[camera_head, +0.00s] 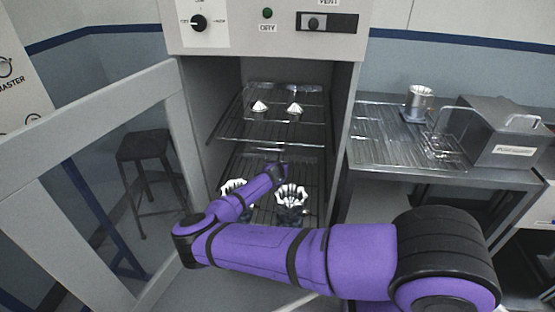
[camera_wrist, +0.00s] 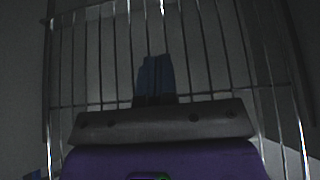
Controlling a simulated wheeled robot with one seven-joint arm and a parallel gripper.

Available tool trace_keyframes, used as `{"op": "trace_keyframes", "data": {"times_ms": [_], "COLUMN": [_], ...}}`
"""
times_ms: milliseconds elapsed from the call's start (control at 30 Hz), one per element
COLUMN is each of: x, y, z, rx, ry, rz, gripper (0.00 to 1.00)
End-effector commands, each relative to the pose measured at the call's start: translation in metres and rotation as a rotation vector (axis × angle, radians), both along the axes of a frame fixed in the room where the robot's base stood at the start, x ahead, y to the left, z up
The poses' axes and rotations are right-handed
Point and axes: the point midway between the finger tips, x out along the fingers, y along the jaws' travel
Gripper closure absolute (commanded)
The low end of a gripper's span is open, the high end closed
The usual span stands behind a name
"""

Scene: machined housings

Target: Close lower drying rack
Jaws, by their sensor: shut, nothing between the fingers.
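The oven-like drying cabinet (camera_head: 203,110) is open and holds two wire racks. The lower drying rack (camera_head: 308,170) sits inside, carrying two white-topped housings, one (camera_head: 291,197) in clear view and one (camera_head: 235,186) partly hidden by my arm. My gripper (camera_head: 282,169) is inside the cabinet, in front of the upper rack's underside and over the lower rack in the picture. In the wrist view my gripper (camera_wrist: 156,75) is shut and empty, with wire rack bars (camera_wrist: 215,60) around it. I cannot tell which rack those bars belong to or whether the fingers touch them.
The upper rack (camera_head: 285,130) holds two small white cones. The cabinet door (camera_head: 90,115) stands open at left, with a stool (camera_head: 143,150) seen through it. A steel counter (camera_head: 385,140) with a metal cup (camera_head: 419,100) and a grey box (camera_head: 505,135) is at right.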

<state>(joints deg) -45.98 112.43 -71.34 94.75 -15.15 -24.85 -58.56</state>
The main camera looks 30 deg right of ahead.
Motion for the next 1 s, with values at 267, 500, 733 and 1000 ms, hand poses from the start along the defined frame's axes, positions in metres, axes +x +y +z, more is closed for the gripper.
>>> {"op": "trace_keyframes", "data": {"times_ms": [267,500,733,1000], "x": [0.025,0.057,0.084,0.102], "y": [-0.019,-0.04,-0.057,-0.068], "z": [-0.019,-0.041,-0.05,-0.049], "rx": [0.001,0.002,0.002,0.001], "ry": [0.002,0.002,0.0,0.001], "rz": [-0.001,0.0,-0.001,0.0], "gripper": [1.0,1.0,1.0,1.0]}}
